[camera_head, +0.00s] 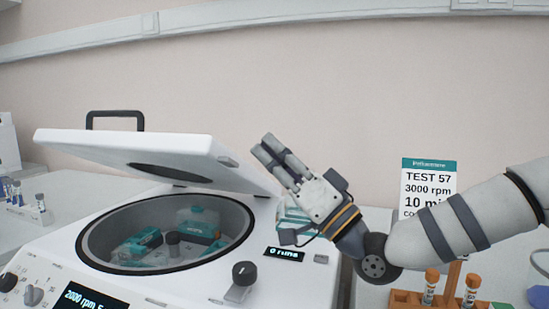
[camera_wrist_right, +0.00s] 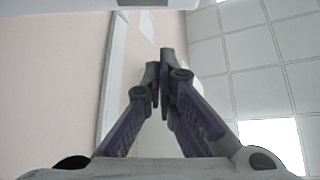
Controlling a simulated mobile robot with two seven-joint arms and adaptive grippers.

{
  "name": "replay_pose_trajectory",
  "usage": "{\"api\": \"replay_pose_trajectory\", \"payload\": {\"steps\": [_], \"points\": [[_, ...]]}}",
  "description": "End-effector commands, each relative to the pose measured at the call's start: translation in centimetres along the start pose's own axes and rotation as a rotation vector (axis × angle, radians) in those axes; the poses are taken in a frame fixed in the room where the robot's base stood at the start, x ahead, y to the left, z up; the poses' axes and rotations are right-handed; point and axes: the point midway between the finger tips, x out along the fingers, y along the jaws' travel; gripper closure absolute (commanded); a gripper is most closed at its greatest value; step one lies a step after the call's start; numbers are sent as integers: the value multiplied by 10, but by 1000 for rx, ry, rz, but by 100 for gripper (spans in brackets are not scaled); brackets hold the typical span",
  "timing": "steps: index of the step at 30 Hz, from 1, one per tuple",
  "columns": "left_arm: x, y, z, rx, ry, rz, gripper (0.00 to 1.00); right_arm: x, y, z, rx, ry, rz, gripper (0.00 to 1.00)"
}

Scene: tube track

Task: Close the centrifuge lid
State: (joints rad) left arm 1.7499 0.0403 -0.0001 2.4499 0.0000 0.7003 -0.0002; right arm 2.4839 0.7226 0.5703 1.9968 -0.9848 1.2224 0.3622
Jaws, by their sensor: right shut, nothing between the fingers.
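The white centrifuge (camera_head: 205,284) fills the lower left of the head view. Its lid (camera_head: 95,148) is raised at a slant above the open round chamber, with a black handle (camera_head: 115,118) at the lid's far left edge. Inside the chamber sit teal-and-grey tube holders (camera_head: 196,224) around a central hub. My right gripper (camera_head: 268,148) is just right of the lid's right end, fingers pointing up and left. It is shut and empty; the right wrist view (camera_wrist_right: 160,72) shows its fingers together. I cannot tell whether it touches the lid. My left gripper is not in view.
A sign reading TEST 57, 3000 rpm (camera_head: 428,185) stands behind my right arm. A wooden rack with orange-capped tubes (camera_head: 405,299) is at the lower right. Another tube rack (camera_head: 30,212) is at the far left.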

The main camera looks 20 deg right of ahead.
Motion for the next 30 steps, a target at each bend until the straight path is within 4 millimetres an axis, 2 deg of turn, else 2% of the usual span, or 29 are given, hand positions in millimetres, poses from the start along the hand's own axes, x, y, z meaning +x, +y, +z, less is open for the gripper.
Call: {"api": "replay_pose_trajectory", "payload": {"steps": [3,8,10,15,27,30], "points": [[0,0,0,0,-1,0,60,27,0,1,-1,-2,-2,100],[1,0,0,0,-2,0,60,61,-1,0,0,1,-1,100],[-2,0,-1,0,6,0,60,49,0,12,3,-3,3,100],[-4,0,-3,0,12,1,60,36,-1,27,2,0,0,100],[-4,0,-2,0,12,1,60,32,0,31,0,1,0,100],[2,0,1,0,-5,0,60,31,7,38,-3,-3,1,100]]}}
